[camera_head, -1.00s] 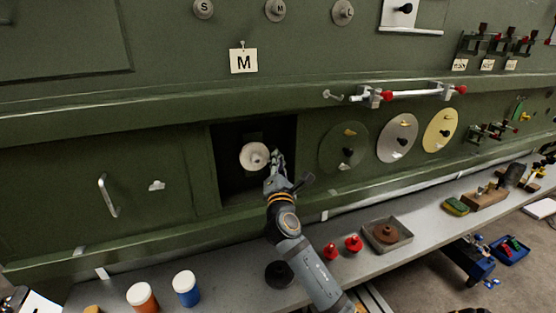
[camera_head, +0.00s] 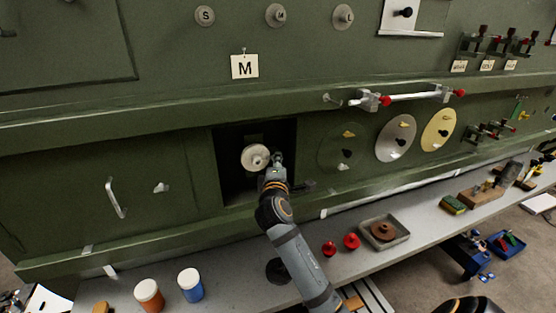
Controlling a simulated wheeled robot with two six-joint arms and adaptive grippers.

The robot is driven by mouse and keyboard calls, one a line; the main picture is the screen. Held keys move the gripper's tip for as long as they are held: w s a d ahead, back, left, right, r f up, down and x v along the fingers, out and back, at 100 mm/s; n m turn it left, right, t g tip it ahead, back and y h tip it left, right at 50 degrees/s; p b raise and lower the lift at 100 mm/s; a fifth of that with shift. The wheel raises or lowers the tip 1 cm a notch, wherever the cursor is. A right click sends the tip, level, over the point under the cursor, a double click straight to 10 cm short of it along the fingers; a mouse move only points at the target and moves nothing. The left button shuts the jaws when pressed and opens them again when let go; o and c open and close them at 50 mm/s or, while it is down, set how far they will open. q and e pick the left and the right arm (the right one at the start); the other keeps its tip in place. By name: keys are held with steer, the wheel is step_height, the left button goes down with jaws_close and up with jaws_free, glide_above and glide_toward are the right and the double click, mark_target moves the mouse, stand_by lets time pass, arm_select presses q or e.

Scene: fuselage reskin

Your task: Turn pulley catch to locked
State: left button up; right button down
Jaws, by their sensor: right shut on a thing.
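A pale round pulley (camera_head: 255,158) sits inside a dark square recess (camera_head: 228,138) in the green fuselage panel, below the card marked M (camera_head: 244,67). My right gripper (camera_head: 276,162) is at the pulley's right edge, in front of the recess. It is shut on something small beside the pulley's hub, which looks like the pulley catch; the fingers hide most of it. I cannot tell the catch's angle. My left gripper is not in view.
Three discs, green, white and yellow (camera_head: 438,130), are on the panel to the right. On the grey bench (camera_head: 225,298) stand orange-brown and blue jars (camera_head: 190,286), red pieces (camera_head: 351,241) and a tray (camera_head: 402,233) with a brown disc. A handle (camera_head: 113,198) is at left.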

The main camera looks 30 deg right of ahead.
stand_by(0.3)
steer(key=shift+f, duration=0.1)
steer(key=c, duration=1.5)
jaws_free()
steer(key=shift+c, duration=0.2)
steer(key=v, duration=0.7)
steer(key=shift+s, duration=0.15)
steer(key=shift+a, duration=0.1)
